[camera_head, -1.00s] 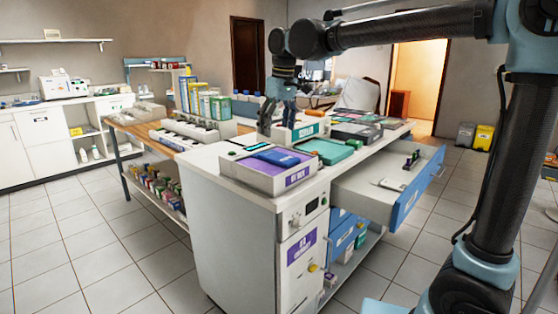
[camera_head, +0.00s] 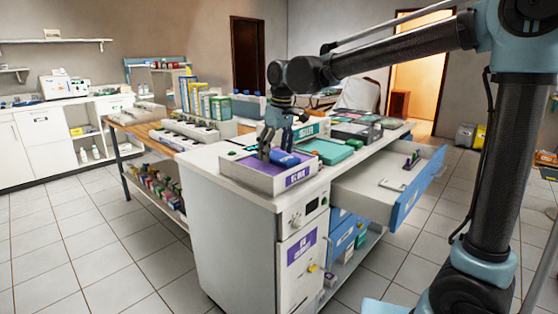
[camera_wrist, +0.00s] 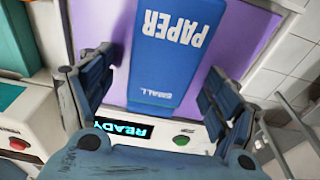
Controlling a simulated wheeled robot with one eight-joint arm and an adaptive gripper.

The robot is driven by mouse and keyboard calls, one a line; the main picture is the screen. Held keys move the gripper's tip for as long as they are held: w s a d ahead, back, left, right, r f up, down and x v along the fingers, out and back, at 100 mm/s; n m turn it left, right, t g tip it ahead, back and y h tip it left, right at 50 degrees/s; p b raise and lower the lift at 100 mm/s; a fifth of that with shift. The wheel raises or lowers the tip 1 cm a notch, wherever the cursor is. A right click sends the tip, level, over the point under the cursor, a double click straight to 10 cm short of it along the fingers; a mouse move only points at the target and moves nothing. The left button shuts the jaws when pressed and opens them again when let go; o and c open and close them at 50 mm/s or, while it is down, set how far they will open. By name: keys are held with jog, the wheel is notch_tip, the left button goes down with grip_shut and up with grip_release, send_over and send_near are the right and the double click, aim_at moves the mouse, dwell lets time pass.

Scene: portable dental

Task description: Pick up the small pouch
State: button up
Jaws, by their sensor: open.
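The small pouch (camera_wrist: 176,50) is blue, with "PAPER" and "SMALL" printed on it. In the wrist view it lies on the purple top of a white device with a lit "READY" display (camera_wrist: 124,128). In the head view the pouch (camera_head: 284,159) lies on the same device (camera_head: 262,179) at the near end of the white cabinet. My gripper (camera_head: 277,156) is above the device at the pouch. In the wrist view its open fingers (camera_wrist: 158,92) stand to either side of the pouch's near end, with gaps. It holds nothing.
A teal-topped device (camera_head: 324,152) stands just behind, with more boxes further along the cabinet. An open drawer (camera_head: 385,180) juts out to the right. A wooden table with bottles and boxes (camera_head: 207,104) stands at left. Tiled floor is clear at front left.

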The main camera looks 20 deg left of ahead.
jog(key=c, duration=1.2)
jog(key=shift+o, duration=0.2)
jog(key=shift+r, duration=0.1)
